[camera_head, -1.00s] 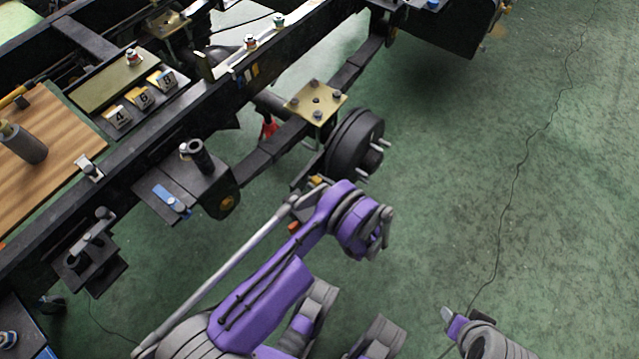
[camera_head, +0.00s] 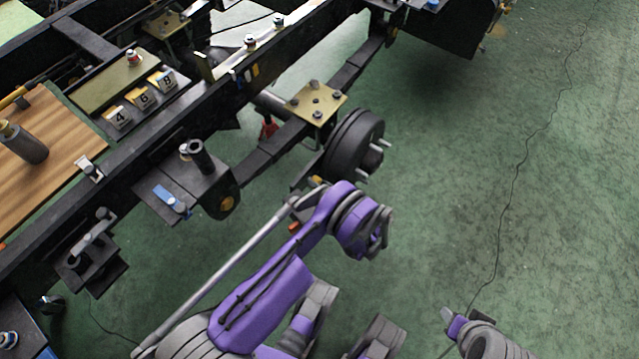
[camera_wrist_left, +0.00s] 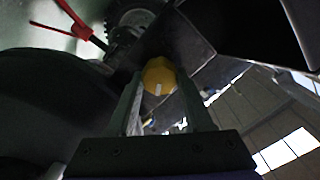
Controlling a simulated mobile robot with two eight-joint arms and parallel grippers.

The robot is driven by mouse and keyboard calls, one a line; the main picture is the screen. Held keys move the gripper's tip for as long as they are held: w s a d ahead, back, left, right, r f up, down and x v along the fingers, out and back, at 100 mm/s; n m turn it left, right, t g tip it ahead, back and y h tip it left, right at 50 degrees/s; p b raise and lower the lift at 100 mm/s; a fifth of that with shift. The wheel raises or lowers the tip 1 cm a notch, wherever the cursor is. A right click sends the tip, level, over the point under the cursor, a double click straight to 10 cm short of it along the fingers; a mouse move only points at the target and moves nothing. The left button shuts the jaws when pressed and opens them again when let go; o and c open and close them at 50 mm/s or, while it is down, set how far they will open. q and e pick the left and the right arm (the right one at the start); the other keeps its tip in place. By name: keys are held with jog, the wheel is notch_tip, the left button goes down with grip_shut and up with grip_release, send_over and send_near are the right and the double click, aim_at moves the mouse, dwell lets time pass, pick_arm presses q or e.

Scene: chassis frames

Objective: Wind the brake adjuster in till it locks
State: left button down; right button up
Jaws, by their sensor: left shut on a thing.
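The brake adjuster, a round yellow knob with a white mark (camera_wrist_left: 158,78), sits at the centre of the left wrist view. My left gripper (camera_wrist_left: 157,92) is shut on it, with one finger on each side. In the head view my purple left arm reaches in from the lower left to beside the black brake drum (camera_head: 352,142). Its fingers are mostly hidden there. Part of my right arm (camera_head: 458,326) shows at the lower right; its jaws cannot be made out.
The black chassis rail runs diagonally above my left arm. A brass plate with bolts (camera_head: 316,104) sits on the spring beside the drum. A red stand (camera_wrist_left: 80,24) is behind the knob. Green floor on the right is clear apart from a thin dark line.

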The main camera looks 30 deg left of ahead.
pick_arm(q)
jog(key=shift+f+m, duration=0.1)
jog(key=shift+m, duration=4.4)
jog(key=shift+c, duration=1.5)
grip_release()
jog(key=d+p, duration=0.2)
jog(key=d, duration=0.8)
jog(key=shift+s+d, duration=0.35)
jog(key=shift+d, duration=0.05)
